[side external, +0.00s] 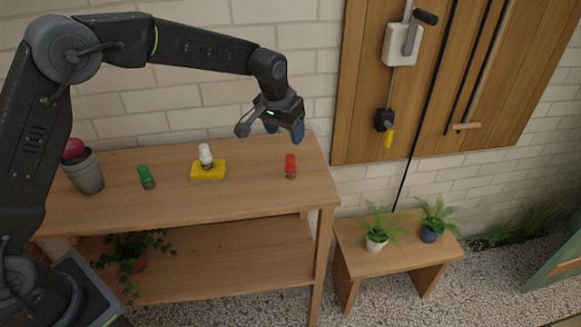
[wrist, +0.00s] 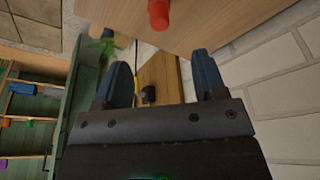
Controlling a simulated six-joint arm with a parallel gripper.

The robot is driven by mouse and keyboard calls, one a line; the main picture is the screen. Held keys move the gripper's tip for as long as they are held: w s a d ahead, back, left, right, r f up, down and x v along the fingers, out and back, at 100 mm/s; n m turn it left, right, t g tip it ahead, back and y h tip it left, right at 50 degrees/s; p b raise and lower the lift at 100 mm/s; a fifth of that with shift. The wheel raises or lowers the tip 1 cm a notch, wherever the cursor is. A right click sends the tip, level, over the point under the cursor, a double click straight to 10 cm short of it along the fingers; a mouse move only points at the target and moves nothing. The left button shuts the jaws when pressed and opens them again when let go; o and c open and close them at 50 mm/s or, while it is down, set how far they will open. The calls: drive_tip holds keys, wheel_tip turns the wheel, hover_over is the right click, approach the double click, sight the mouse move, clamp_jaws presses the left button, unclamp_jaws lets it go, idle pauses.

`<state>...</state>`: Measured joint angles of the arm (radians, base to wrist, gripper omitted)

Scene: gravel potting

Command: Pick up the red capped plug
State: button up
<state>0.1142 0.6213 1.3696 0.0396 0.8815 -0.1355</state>
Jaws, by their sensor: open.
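The red capped plug (side external: 290,166) stands upright near the right end of the wooden table top (side external: 240,203) in the side view. Its red cap (wrist: 158,14) also shows at the top edge of the wrist view, partly cut off. My gripper (side external: 285,135) is above the table, a little higher than the plug and apart from it. In the wrist view its two blue fingers (wrist: 163,75) are spread with nothing between them, and the plug lies beyond the fingertips.
A white capped plug (side external: 205,154) is at a yellow sponge (side external: 209,172). A green capped plug (side external: 146,177) stands left of it. A grey pot (side external: 87,175) with a dark red object is at the far left. Table space around the red plug is clear. A wall is behind.

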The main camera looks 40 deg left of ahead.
sight(292, 165)
drive_tip(key=x, duration=0.8)
drive_tip(key=shift+s, duration=0.1)
drive_tip(key=shift+s+x, duration=0.15)
drive_tip(key=shift+x, duration=1.15)
drive_tip(key=shift+s+x, duration=0.1)
drive_tip(key=shift+x, duration=1.2)
drive_tip(key=shift+c, duration=0.2)
drive_tip(key=c, duration=0.9)
